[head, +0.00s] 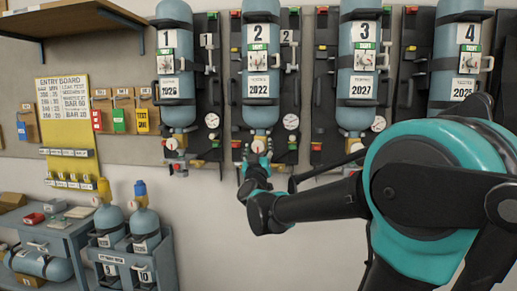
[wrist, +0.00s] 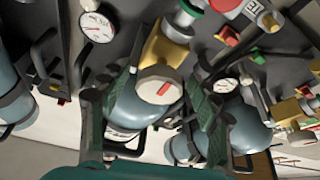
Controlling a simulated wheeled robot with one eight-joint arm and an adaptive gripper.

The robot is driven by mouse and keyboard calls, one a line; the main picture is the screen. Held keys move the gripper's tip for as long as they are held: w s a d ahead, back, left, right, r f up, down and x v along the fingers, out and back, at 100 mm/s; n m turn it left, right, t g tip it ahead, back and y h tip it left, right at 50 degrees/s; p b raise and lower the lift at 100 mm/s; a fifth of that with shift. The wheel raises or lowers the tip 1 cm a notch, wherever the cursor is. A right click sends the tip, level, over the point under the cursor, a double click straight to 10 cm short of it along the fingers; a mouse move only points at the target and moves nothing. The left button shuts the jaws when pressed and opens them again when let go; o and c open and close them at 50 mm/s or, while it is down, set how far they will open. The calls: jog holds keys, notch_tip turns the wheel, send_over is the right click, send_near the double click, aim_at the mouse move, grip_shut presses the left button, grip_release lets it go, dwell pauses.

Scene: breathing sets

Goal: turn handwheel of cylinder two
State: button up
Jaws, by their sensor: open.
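Cylinder two (head: 261,92) is a blue-grey bottle on a dark wall backplate, marked 2 and 2022. Its handwheel (head: 258,146) is a pale round knob with a red mark at the bottom of the bottle. In the wrist view the handwheel (wrist: 160,84) faces me on a brass valve body (wrist: 166,48). My gripper (head: 257,160) is open just below and in front of the handwheel. In the wrist view its two green-and-black fingers (wrist: 160,104) stand left and right of the handwheel. I cannot tell whether they touch it.
Cylinder one (head: 175,95) hangs to the left, cylinder three (head: 358,90) and cylinder four (head: 459,75) to the right. A pressure gauge (head: 291,121) sits beside cylinder two's valve. A rack (head: 134,262) with two bottles stands low at left. Bare wall lies below the set.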

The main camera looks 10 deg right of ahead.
jog(key=c, duration=1.2)
jog(key=shift+o, duration=0.2)
jog(key=shift+m, duration=0.3)
